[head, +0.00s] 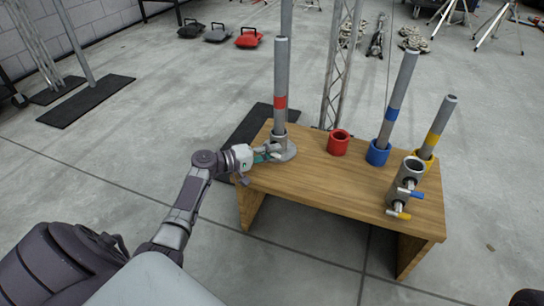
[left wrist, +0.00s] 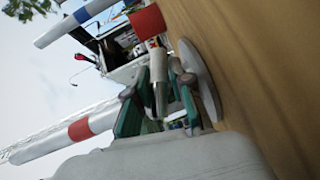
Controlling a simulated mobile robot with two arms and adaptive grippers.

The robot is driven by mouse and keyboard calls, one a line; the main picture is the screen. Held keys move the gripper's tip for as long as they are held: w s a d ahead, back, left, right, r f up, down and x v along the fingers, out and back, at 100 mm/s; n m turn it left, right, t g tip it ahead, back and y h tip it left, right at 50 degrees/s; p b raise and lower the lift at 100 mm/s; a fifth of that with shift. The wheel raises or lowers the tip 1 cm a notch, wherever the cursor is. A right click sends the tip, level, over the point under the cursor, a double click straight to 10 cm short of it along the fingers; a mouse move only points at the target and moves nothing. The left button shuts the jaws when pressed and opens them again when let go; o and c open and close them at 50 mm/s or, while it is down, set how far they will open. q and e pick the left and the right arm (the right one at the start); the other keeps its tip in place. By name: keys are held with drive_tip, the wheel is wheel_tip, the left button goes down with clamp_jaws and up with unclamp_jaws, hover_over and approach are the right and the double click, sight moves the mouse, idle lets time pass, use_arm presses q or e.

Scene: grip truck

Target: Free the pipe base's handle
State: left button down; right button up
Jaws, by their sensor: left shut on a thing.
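The pipe base (head: 290,153) is a grey round disc with a short socket, standing on the left end of the wooden table. A grey pipe with a red band (head: 280,80) stands upright in it; the same pipe (left wrist: 80,129) lies across the left of the left wrist view. My left gripper (head: 268,154) is low beside the socket. In the left wrist view its green fingers (left wrist: 157,100) are shut on the base's grey handle (left wrist: 158,75), just above the disc (left wrist: 203,80). The fingers hide part of the handle. My right gripper is not in view.
On the wooden table (head: 330,175) are an empty red cup (head: 338,143), a blue cup (head: 377,153) with a blue-banded pipe (head: 398,97), a yellow-banded pipe (head: 438,128) in a yellow holder, and a grey fitting with blue and yellow handles (head: 404,187). The table's front middle is clear.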

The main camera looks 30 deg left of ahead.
use_arm(q)
drive_tip(key=shift+f, duration=0.1)
idle(0.4)
drive_tip(key=c, duration=1.3)
unclamp_jaws()
drive_tip(key=shift+s, duration=0.1)
drive_tip(key=v, duration=1.2)
drive_tip(key=shift+f, duration=0.1)
